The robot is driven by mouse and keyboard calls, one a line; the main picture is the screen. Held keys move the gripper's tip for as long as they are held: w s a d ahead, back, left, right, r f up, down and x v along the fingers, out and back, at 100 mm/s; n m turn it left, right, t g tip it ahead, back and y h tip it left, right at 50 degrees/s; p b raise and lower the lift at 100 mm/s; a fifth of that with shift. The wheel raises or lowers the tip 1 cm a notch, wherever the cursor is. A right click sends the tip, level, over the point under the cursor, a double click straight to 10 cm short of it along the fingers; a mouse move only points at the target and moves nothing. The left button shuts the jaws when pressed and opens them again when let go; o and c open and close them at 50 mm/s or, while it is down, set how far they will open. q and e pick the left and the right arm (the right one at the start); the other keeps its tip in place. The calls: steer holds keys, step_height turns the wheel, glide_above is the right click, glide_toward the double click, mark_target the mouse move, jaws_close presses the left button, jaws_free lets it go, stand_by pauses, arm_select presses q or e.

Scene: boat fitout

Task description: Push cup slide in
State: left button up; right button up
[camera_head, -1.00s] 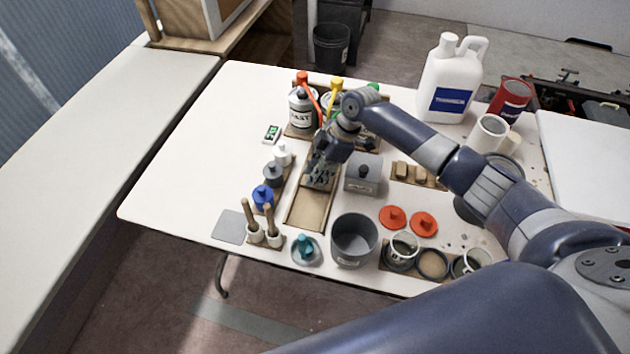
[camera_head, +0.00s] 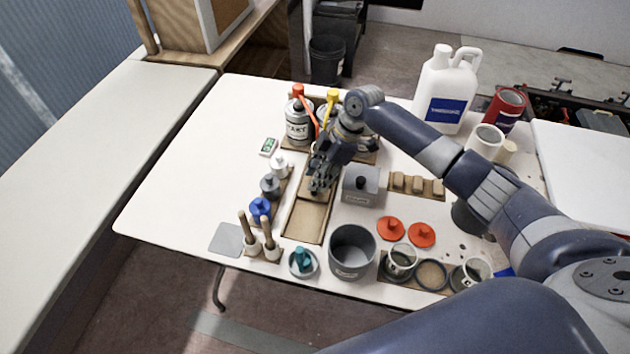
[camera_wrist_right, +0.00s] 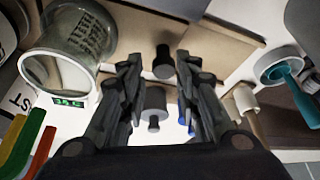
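The wooden cup slide (camera_head: 307,222) is a long shallow tray in the middle of the table, its near end empty. My right gripper (camera_head: 320,186) is low over its farther part and hides some of it. In the right wrist view the fingers (camera_wrist_right: 158,65) are apart, with a black knob (camera_wrist_right: 162,60) on a wooden board showing between their tips. I cannot tell whether they touch it. A clear glass cup with dark lettering (camera_wrist_right: 80,32) is beside the fingers at upper left. In the head view it is mostly hidden. My left gripper is out of view.
A grey box with a black knob (camera_head: 361,188) stands close right of the slide. Knobbed weights (camera_head: 270,186) line its left side. A grey pot (camera_head: 352,256) stands near its front end. Bottles (camera_head: 298,125) stand behind. Bare table lies at far left.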

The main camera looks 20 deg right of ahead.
steer(key=v, duration=0.9)
steer(key=shift+w, duration=0.1)
